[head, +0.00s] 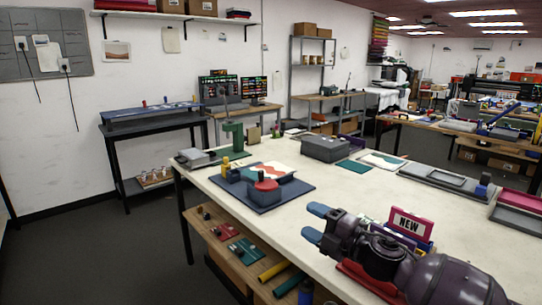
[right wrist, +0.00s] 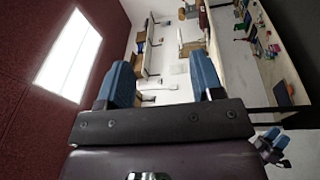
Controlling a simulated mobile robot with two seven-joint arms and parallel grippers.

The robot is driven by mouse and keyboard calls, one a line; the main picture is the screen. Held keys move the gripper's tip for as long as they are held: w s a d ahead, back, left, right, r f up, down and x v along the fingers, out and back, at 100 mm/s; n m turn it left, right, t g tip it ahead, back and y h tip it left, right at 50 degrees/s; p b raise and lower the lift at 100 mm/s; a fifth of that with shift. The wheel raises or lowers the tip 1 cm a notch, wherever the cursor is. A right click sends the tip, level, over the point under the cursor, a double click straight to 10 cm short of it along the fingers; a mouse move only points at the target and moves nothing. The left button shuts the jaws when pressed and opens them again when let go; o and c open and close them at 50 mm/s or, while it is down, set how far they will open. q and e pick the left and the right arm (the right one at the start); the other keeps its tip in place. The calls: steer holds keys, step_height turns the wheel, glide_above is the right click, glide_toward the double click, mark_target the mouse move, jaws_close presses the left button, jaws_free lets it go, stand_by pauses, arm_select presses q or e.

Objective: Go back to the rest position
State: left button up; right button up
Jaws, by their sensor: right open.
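My right gripper (head: 315,222) is in the lower middle of the head view, its arm coming in from the lower right. Its two blue fingers are apart with nothing between them, and it appears above the near edge of the white worktable (head: 345,195). The open blue fingers also show in the right wrist view (right wrist: 164,85). My left gripper is out of the head view; a small blue-fingered gripper, seemingly the left one, shows at the lower right of the right wrist view (right wrist: 275,138), too small to judge its opening.
A pink NEW sign (head: 409,223) stands just behind my right wrist. A dark blue board (head: 265,208) with a red-topped part lies on the table, beside a green press (head: 233,138). A grey box (head: 326,148) stands farther back. Dark floor (head: 120,250) is clear at left.

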steer(key=s+d+f+m+t+h, duration=0.2)
steer(key=s+d+f+m+h, duration=0.3)
steer(key=f+m, duration=0.45)
steer(key=s+d+f+m+t+h, duration=0.1)
steer(key=s+d+f+m+h, duration=0.45)
steer(key=f+m, duration=0.35)
steer(key=s+d+f+m+g+h, duration=0.1)
steer(key=s+d+f+m+h, duration=0.1)
steer(key=s+f, duration=0.5)
steer(key=s+d+f+m+g+h, duration=0.2)
steer(key=s+d+f+m, duration=0.3)
steer(key=s, duration=0.9)
step_height(320, 180, down, 2)
steer(key=shift+d+g, duration=0.25)
steer(key=shift+g, duration=0.05)
steer(key=shift+m+h, duration=0.25)
